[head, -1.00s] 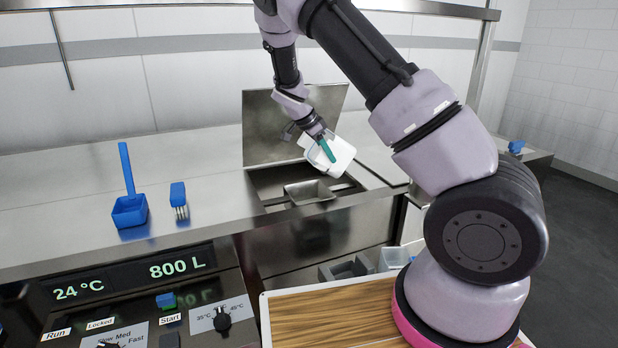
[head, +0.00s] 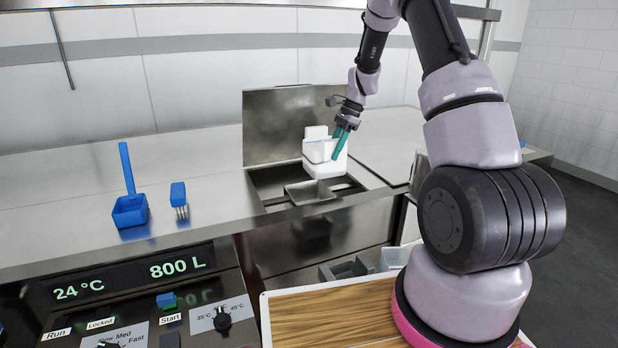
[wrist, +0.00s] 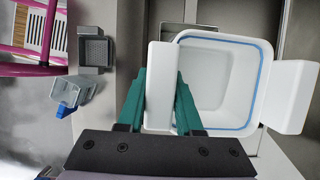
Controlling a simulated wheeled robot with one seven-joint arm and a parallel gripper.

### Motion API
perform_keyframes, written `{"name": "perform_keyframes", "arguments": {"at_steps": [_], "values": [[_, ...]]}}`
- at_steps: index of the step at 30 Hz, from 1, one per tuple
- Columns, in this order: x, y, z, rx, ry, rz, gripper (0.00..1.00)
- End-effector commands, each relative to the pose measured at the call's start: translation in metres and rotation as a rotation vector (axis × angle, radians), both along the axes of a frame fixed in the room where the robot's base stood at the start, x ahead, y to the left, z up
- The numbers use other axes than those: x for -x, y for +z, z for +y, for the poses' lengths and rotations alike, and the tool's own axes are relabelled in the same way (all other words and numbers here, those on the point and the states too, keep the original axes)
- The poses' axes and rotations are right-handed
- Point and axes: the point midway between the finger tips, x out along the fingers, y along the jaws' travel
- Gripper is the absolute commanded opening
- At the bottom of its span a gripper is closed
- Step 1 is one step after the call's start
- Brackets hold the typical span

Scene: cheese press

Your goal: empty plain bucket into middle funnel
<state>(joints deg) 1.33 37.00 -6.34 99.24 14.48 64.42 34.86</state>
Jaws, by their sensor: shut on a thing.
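The white plain bucket (head: 320,163) is upright above the open recess in the counter. In the wrist view the bucket (wrist: 222,85) shows a blue line inside its rim, a white flap on each of two sides, and an inside that looks empty. My gripper (head: 342,143) is shut on the near flap; its teal fingers also show in the wrist view (wrist: 162,85). A metal funnel (head: 311,194) with sloping walls sits in the recess, just below and in front of the bucket. The bucket hides the back of the recess.
A raised metal lid (head: 285,125) stands behind the recess. Grey containers (head: 350,268) stand low in front.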

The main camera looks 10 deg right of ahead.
Motion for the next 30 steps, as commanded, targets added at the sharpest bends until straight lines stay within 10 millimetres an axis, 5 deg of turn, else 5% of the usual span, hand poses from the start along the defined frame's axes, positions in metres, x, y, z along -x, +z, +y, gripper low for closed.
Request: {"name": "perform_keyframes", "arguments": {"at_steps": [30], "values": [[0.000,0.030,-0.001,0.004,-0.001,0.001,0.00]]}}
